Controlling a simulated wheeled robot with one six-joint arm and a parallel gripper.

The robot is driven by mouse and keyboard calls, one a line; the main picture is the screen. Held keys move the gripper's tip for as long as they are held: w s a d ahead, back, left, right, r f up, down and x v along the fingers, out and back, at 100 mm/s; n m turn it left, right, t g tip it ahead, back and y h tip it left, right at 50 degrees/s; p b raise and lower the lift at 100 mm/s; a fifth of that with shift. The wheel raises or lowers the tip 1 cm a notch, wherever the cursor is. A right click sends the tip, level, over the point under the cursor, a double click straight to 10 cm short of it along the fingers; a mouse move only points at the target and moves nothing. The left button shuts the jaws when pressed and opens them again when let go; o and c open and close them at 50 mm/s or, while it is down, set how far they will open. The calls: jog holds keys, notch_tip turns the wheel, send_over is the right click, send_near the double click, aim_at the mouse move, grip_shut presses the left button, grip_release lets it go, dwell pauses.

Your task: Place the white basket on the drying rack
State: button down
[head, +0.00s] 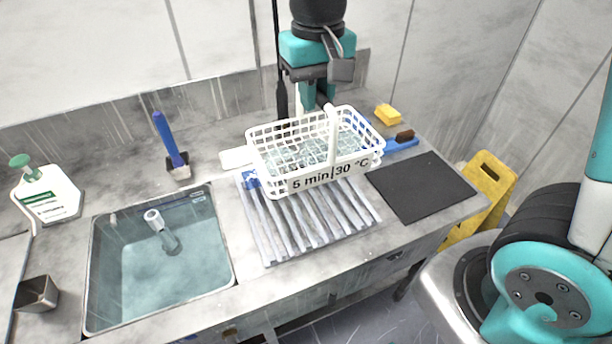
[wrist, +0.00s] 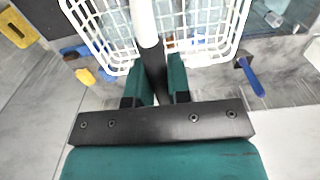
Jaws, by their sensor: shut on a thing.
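The white basket (head: 280,180) is a wire-grid basket with a label reading "5 min|30 °C" and a white upright handle. In the head view it is over the back part of the grey ribbed drying rack (head: 318,222); I cannot tell whether it touches the rack. My gripper (head: 318,98) is behind and above the basket, shut on its handle. The basket hides the rack's back part.
A water-filled sink (head: 160,262) lies left of the rack, a black mat (head: 422,187) right of it. A blue brush (head: 170,145) stands behind the sink. A yellow sponge (head: 388,114) and a blue-handled brush (head: 402,142) lie at the back right.

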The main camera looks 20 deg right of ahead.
notch_tip(320, 180, down, 18)
jog(key=p, duration=0.2)
jog(key=shift+r, duration=0.25)
jog(key=shift+f, duration=0.15)
jog(key=c, duration=1.1)
grip_release()
jog(key=shift+o, duration=0.2)
notch_tip(320, 180, up, 12)
jog(key=shift+s+r+b, duration=0.1)
jog(key=shift+b, duration=1)
jog(key=s+a+r+n+y, duration=0.2)
jog(key=s+r+n, duration=0.1)
jog(key=s, duration=0.5)
jog(key=s+a+r+n+y, duration=0.2)
jog(key=s+r+n, duration=0.2)
jog(key=s, duration=0.5)
jog(key=shift+a+r, duration=0.15)
jog(key=shift+a, duration=0.25)
